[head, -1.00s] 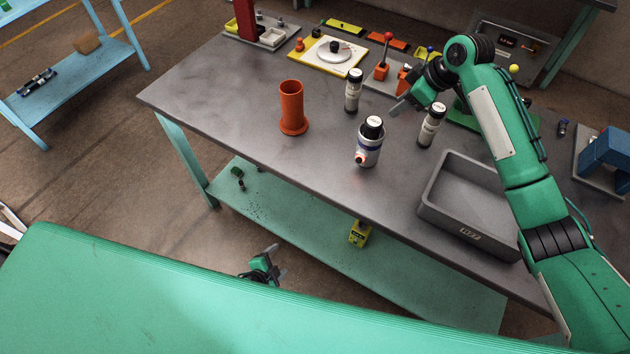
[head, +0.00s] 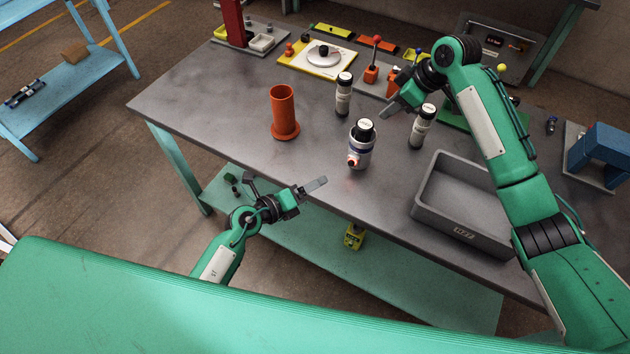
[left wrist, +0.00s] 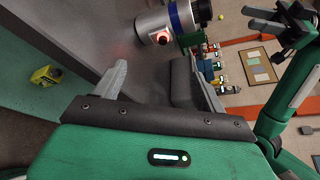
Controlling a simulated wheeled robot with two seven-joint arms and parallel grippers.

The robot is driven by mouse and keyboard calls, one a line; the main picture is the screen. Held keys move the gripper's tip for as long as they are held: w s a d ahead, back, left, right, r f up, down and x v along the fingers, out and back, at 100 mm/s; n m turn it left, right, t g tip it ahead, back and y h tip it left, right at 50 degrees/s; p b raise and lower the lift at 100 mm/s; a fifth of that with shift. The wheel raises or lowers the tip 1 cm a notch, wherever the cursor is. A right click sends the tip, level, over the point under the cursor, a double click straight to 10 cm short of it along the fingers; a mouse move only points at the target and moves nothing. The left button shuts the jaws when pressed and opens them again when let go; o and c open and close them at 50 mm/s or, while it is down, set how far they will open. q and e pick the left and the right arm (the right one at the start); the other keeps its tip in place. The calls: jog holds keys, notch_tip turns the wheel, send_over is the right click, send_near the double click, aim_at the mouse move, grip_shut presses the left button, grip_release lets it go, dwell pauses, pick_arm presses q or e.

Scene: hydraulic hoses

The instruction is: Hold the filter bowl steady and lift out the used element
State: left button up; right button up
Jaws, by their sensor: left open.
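The filter bowl (head: 361,157) is a silver cylinder with a blue band and a glowing red port, upright on the grey table. The used element's dark cap with a white top (head: 365,128) sticks out of it. The bowl also shows at the top of the left wrist view (left wrist: 158,25). My left gripper (head: 287,184) is open and empty, beyond the table's front edge, left of and nearer than the bowl. My right gripper (head: 390,99) is above the table, behind and right of the bowl, touching nothing; its two fingers look apart in the left wrist view (left wrist: 250,19).
An orange flanged tube (head: 284,115) stands to the left. A grey tray (head: 425,200) lies at front right. The table's left end is clear.

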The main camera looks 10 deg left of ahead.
aim_at(349, 165)
pick_arm(q)
jog(key=x, duration=1.3)
jog(key=shift+w+d, duration=0.2)
jog(key=shift+w, duration=0.1)
jog(key=c, duration=1.2)
